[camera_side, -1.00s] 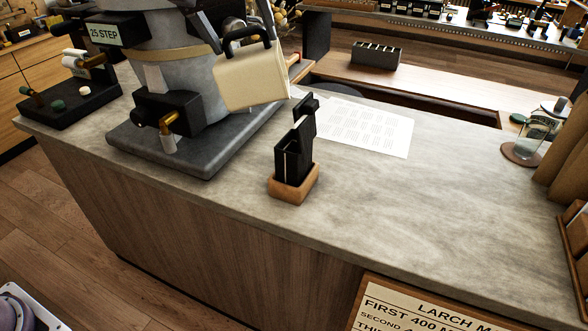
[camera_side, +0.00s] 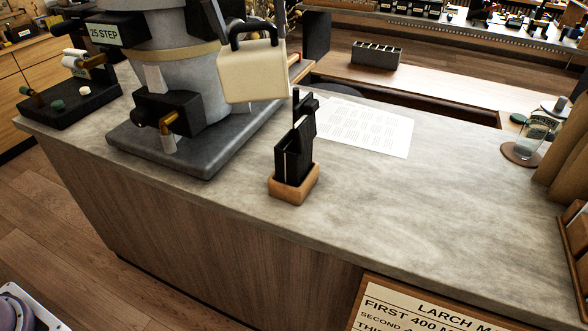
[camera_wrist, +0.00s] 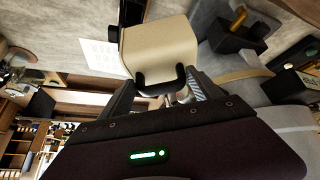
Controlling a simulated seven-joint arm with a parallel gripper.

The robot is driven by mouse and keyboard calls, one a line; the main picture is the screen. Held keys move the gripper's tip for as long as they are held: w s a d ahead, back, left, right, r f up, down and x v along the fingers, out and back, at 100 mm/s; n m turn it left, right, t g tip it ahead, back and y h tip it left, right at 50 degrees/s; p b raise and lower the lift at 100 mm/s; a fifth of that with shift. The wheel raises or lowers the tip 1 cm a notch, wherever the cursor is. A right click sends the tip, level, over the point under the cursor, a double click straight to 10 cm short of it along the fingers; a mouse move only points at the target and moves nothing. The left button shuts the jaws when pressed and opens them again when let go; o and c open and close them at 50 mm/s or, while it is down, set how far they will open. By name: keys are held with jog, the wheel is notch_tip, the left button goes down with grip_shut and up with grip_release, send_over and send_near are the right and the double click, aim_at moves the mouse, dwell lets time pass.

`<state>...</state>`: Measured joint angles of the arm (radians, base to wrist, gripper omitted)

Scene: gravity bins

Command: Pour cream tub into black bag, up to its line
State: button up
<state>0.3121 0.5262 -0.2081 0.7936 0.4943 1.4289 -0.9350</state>
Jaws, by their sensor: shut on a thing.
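The cream tub (camera_side: 252,78) hangs in the air in front of the grey machine, its black handle at the top. In the wrist view the tub (camera_wrist: 158,45) lies between my fingers. My gripper (camera_wrist: 162,88) is shut on the tub's black handle; in the side view my gripper (camera_side: 250,32) shows only in part at the top edge. The black bag (camera_side: 293,160) stands upright in a small wooden holder (camera_side: 294,187) on the counter, below and right of the tub and apart from it. Its line and inside cannot be made out.
The grey machine (camera_side: 172,75) on its dark base (camera_side: 190,150) stands close on the left. A printed sheet (camera_side: 365,127) lies behind the bag. A glass jar (camera_side: 530,140) on a coaster is at the far right. The counter (camera_side: 430,210) right of the bag is clear.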

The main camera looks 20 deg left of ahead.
aim_at(232, 46)
dwell(0.5)
jog(key=shift+s+a+f+h, duration=0.15)
jog(key=shift+s+a+h, duration=0.15)
jog(key=shift+a, duration=0.3)
jog(key=shift+s+a+f+n+t+h, duration=0.2)
jog(key=shift+a+n+t+h, duration=0.1)
jog(key=shift+a+t+h, duration=0.15)
jog(key=shift+d, duration=0.15)
jog(key=shift+s+a+f+t+h, duration=0.3)
jog(key=shift+a+f+h, duration=0.15)
jog(key=shift+a, duration=0.15)
jog(key=shift+a+f+n+t+h, duration=0.2)
jog(key=shift+f+n+t+h, duration=0.1)
jog(key=shift+h, duration=0.1)
jog(key=shift+s, duration=0.1)
